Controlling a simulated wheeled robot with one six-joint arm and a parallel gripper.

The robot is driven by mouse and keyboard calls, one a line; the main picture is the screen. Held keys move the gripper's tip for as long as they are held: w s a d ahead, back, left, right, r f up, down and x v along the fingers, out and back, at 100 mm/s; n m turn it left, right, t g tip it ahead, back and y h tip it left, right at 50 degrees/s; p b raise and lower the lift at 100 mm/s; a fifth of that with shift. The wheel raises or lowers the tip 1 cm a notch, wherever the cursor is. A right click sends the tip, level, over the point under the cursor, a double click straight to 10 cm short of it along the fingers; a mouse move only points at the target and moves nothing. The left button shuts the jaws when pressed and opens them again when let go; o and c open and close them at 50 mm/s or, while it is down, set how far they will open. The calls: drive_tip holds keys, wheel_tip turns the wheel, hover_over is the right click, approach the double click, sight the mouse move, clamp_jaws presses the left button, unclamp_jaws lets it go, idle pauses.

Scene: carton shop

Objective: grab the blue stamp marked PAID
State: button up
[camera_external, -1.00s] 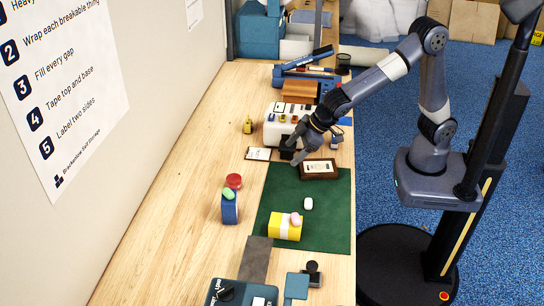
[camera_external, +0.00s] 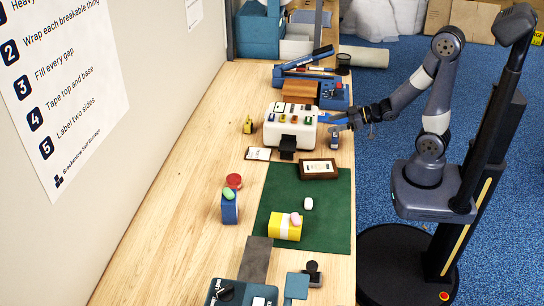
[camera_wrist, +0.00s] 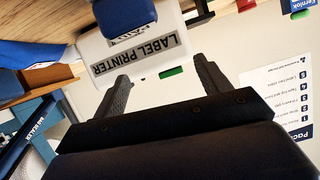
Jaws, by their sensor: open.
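A small blue-grey stamp (camera_external: 334,139) stands on the bench, right of the white label printer (camera_external: 291,128). Its marking is too small to read here. In the wrist view a rounded blue piece (camera_wrist: 124,16), which looks like the stamp's handle, shows at the top edge in front of the label printer (camera_wrist: 150,58). My gripper (camera_external: 345,122) is just behind the stamp at the bench's right edge. In the wrist view my gripper (camera_wrist: 164,82) has its two fingers apart with nothing between them. The blue piece lies beyond the fingertips.
A blue flat thing (camera_external: 331,117) lies beside the printer, partly hidden by my gripper. A wooden-framed card (camera_external: 318,169) is in front, on a green mat (camera_external: 338,215). A blue box (camera_external: 334,96) stands behind. A dark stamp-like object (camera_external: 312,273) is far in front.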

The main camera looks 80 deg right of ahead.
sight(335, 140)
drive_tip(key=shift+n, duration=0.3)
drive_tip(key=s+f+b, duration=0.1)
drive_tip(key=f, duration=0.1)
drive_tip(key=s+f+b, duration=0.1)
drive_tip(key=f+b, duration=0.1)
drive_tip(key=s+f+b, duration=0.1)
drive_tip(key=f+b, duration=0.1)
drive_tip(key=shift+s+d, duration=0.1)
drive_tip(key=shift+d, duration=0.2)
drive_tip(key=shift+b+x, duration=0.6)
drive_tip(key=shift+x, duration=1.75)
drive_tip(key=shift+r, duration=0.15)
drive_tip(key=shift+c, duration=0.3)
drive_tip(key=c, duration=1)
